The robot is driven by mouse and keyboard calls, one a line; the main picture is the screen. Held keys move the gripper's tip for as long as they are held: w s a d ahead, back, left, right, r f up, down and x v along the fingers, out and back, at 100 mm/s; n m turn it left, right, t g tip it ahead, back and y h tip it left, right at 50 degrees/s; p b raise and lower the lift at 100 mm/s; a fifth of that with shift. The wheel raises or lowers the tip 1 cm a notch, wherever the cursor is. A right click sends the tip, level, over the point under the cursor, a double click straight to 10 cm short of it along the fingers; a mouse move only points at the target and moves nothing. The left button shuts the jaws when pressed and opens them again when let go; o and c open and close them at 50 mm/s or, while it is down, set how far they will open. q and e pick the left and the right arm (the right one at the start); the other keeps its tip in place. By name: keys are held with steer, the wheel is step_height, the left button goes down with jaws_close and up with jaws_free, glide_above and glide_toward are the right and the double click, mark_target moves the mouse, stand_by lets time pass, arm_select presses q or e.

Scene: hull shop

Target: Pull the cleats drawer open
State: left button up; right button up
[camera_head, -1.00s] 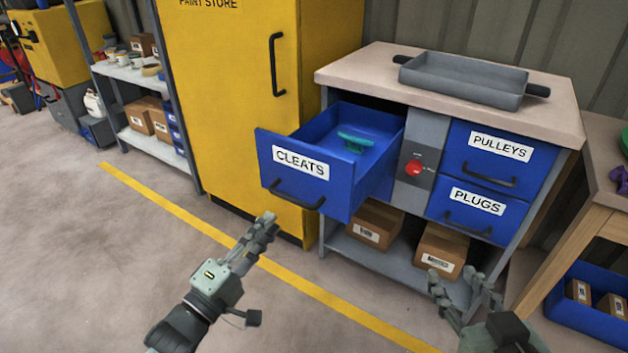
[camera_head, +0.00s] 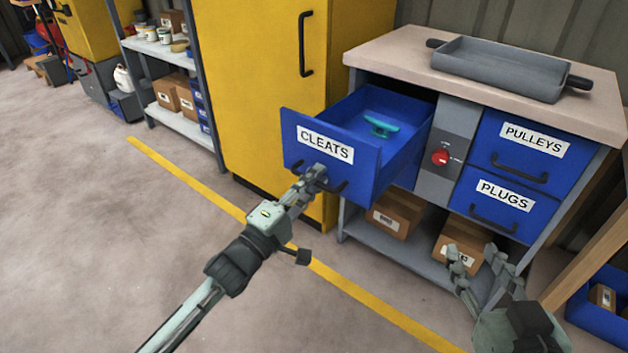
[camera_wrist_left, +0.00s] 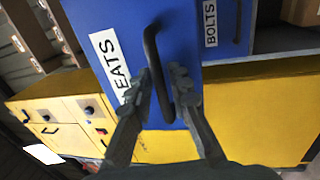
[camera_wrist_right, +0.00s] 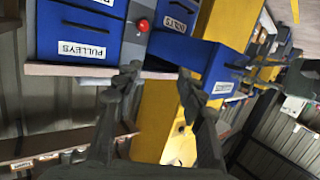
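The blue cleats drawer (camera_head: 325,145) stands pulled out of the workbench at its upper left, and a teal cleat (camera_head: 380,126) lies inside. Its dark bar handle (camera_head: 338,188) is on the lower front and also shows in the left wrist view (camera_wrist_left: 152,48). My left gripper (camera_head: 315,176) is at this handle. In the left wrist view its fingers (camera_wrist_left: 162,78) are apart, one on each side of the bar; firm contact is not clear. My right gripper (camera_head: 474,252) is open and empty in front of the bench's lower shelf, below the plugs drawer.
The pulleys drawer (camera_head: 518,148) and plugs drawer (camera_head: 495,203) are closed, right of a red knob (camera_head: 440,157). A grey tray (camera_head: 500,67) lies on the bench top. Cardboard boxes (camera_head: 397,212) sit on the lower shelf. A yellow cabinet (camera_head: 255,95) stands left. Floor in front is clear.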

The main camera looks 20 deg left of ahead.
mark_target(328, 170)
arm_select(q)
jaws_close()
steer(key=shift+w+d, duration=0.1)
steer(key=shift+w, duration=0.2)
steer(key=x, duration=0.4)
steer(key=shift+f+p, duration=0.3)
steer(key=shift+f, duration=0.1)
jaws_free()
arm_select(e)
steer(key=f, duration=0.1)
steer(key=d+g, duration=0.1)
steer(key=f, duration=0.1)
steer(key=shift+s+d+f+h, duration=0.25)
steer(key=shift+d+f+h, duration=0.05)
steer(key=shift+d+h, duration=0.1)
arm_select(q)
steer(key=shift+s, duration=0.1)
arm_select(e)
steer(key=shift+a, duration=0.1)
arm_select(q)
steer(key=v, duration=1.1)
steer(key=shift+s, duration=0.4)
